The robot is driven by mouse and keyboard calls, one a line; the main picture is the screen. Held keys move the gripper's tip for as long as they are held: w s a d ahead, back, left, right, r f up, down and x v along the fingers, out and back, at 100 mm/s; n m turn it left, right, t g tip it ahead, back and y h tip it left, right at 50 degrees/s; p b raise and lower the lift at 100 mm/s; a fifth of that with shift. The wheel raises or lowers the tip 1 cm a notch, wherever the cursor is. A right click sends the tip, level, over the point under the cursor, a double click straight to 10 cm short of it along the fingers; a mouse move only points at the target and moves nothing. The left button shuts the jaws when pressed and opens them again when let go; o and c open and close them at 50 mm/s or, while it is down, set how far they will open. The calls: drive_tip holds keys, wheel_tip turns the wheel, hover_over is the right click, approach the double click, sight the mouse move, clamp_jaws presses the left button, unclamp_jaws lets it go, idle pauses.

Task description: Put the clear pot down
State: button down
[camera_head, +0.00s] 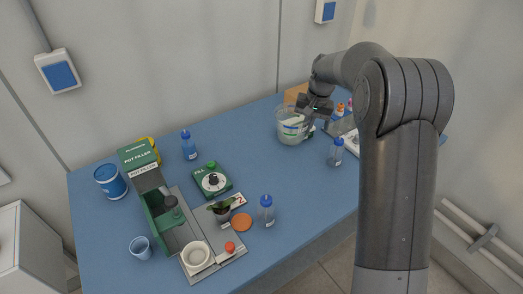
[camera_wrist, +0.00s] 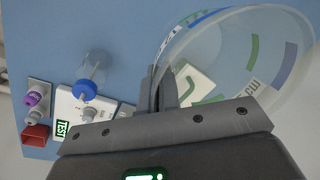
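The clear pot (camera_head: 290,127) is a wide see-through tub with blue and green marks on its wall, at the back right of the blue table. It fills the right of the wrist view (camera_wrist: 245,50), tilted in that picture. My gripper (camera_head: 311,118) is at the pot's right rim. In the wrist view its fingers (camera_wrist: 165,88) are close together with the pot's wall between them, so it looks shut on the rim. Whether the pot's base touches the table is hard to tell.
The blue table (camera_head: 310,190) is clear in front of the pot.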

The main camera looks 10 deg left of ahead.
sight(279, 116)
drive_tip(key=a+f, duration=0.2)
drive_tip(key=a, duration=0.1)
drive_tip(key=w+a+f, duration=0.1)
drive_tip(key=a+f, duration=0.1)
drive_tip(key=a, duration=0.2)
drive_tip(key=w+a+f, duration=0.1)
drive_tip(key=a+f, duration=0.2)
drive_tip(key=a, duration=0.1)
drive_tip(key=shift+a, duration=0.15)
drive_tip(key=shift+f, duration=1.95)
drive_tip(key=shift+f, duration=0.1)
drive_tip(key=c, duration=2.1)
unclamp_jaws()
drive_tip(key=o, duration=0.4)
drive_tip(key=r, duration=0.4)
drive_tip(key=d+r, duration=0.1)
drive_tip(key=r, duration=0.7)
drive_tip(key=shift+d+r, duration=0.1)
drive_tip(key=shift+d, duration=0.3)
